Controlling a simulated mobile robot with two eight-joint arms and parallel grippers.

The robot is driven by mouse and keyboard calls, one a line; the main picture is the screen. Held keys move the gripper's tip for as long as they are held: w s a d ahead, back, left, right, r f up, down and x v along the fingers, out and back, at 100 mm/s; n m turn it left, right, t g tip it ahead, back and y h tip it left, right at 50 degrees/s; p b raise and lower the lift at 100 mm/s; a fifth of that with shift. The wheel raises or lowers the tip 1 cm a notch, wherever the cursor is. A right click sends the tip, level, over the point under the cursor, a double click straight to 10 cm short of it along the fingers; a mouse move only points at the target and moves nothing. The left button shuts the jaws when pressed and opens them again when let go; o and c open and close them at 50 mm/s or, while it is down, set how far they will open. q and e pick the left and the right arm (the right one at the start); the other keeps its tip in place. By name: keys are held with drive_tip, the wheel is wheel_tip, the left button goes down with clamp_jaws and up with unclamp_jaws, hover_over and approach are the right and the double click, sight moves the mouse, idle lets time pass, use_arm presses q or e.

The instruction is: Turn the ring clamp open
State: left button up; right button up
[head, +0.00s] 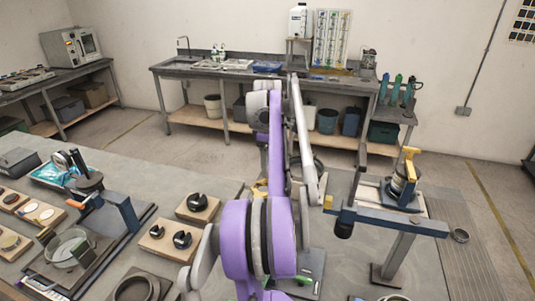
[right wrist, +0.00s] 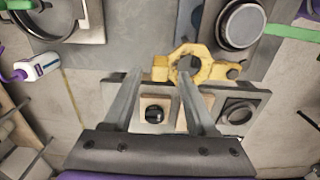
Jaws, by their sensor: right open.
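A yellow ring clamp (right wrist: 205,72) shows in the right wrist view, with a round opening, a lug at its left end and a bolt at its right end. My right gripper (right wrist: 160,77) is open. The clamp's left lug appears between the two fingertips, and the right fingertip overlaps the ring's left side. I cannot tell whether they touch. In the head view my purple right arm hides most of this spot; only a bit of yellow (head: 260,188) shows beside it. My left gripper is not in view.
Wooden blocks with black round parts (head: 198,206) lie left of my arm. A blue stand with a yellow-handled fixture (head: 408,180) is to the right. A clamp frame with a glass dish (head: 68,248) is at the left. Bare grey tabletop (head: 110,172) lies farther back.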

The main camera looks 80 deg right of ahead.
wheel_tip(320, 180, up, 10)
drive_tip(key=shift+p, duration=0.4)
idle(0.4)
